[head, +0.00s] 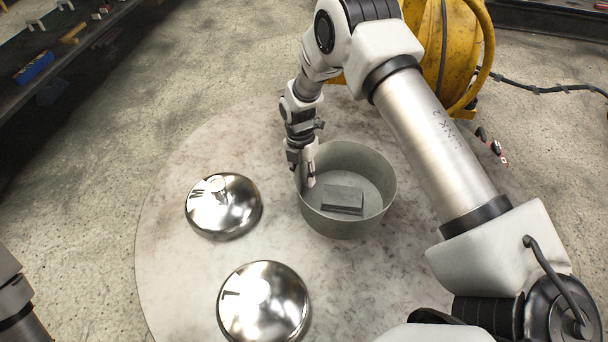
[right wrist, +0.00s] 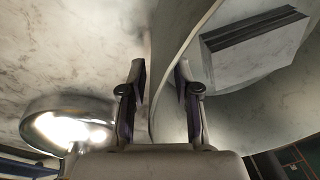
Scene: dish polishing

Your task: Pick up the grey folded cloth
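The grey folded cloth (head: 343,200) lies flat inside a round grey bowl (head: 378,205) on the round table. It also shows at the upper right of the right wrist view (right wrist: 255,42). My right gripper (head: 306,182) points down at the bowl's left rim, left of the cloth and apart from it. In the right wrist view my right gripper (right wrist: 160,78) has its fingers apart, with the bowl wall (right wrist: 170,100) seen between them and no cloth in its grasp. Whether a finger touches the wall, I cannot tell. My left gripper is not in view.
Two shiny domed metal lids stand left of the bowl, one at the back (head: 238,212) and one in front (head: 285,312). The marble-like round table (head: 170,265) is clear around them. A yellow hose reel (head: 455,50) stands on the floor behind.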

